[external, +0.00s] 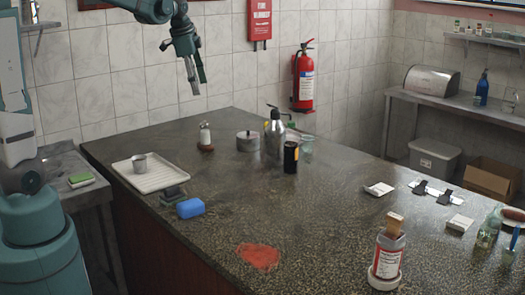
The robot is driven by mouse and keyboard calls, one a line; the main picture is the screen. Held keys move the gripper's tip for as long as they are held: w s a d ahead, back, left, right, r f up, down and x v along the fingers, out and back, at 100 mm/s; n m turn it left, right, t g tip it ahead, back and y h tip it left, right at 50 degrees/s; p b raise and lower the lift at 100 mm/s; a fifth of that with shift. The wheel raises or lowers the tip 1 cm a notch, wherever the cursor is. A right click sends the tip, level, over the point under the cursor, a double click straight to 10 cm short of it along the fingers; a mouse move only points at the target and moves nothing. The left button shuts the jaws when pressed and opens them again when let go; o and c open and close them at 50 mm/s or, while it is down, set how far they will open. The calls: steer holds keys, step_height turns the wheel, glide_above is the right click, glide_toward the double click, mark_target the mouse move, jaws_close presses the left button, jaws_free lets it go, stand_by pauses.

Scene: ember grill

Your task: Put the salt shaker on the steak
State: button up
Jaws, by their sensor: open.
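A small white shaker (205,134) with a dark top, which looks like the salt shaker, stands upright towards the back left of the dark speckled counter. Its base rests on, or right against, a small flat brown piece (207,149) that looks like the steak; at this size I cannot be sure. A flat, irregular red piece (258,256) lies near the front middle, and I cannot tell if it is meat or cloth. My gripper (198,83) is open and empty, pointing down in the air above the shaker in the picture, apart from it.
A round tin (247,141), a metal bottle (274,135) and a black can (291,157) stand right of the shaker. A sauce bottle (388,255) stands at front right. The counter's middle is clear.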

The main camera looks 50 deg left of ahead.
steer(key=s+d+f+n+t, duration=0.1)
steer(key=s+d+n, duration=0.1)
steer(key=s+d, duration=0.3)
steer(key=s+d+f+n+t, duration=0.1)
steer(key=s+d, duration=0.4)
steer(key=s, duration=0.9)
steer(key=s+d+f+n+t, duration=0.1)
steer(key=s+d+f+n, duration=0.2)
steer(key=s, duration=0.6)
steer(key=shift+s+d+n+t+h, duration=0.35)
steer(key=shift+d+n, duration=0.75)
steer(key=shift+d, duration=0.5)
steer(key=shift+f, duration=0.2)
step_height(320, 180, down, 10)
steer(key=b, duration=1)
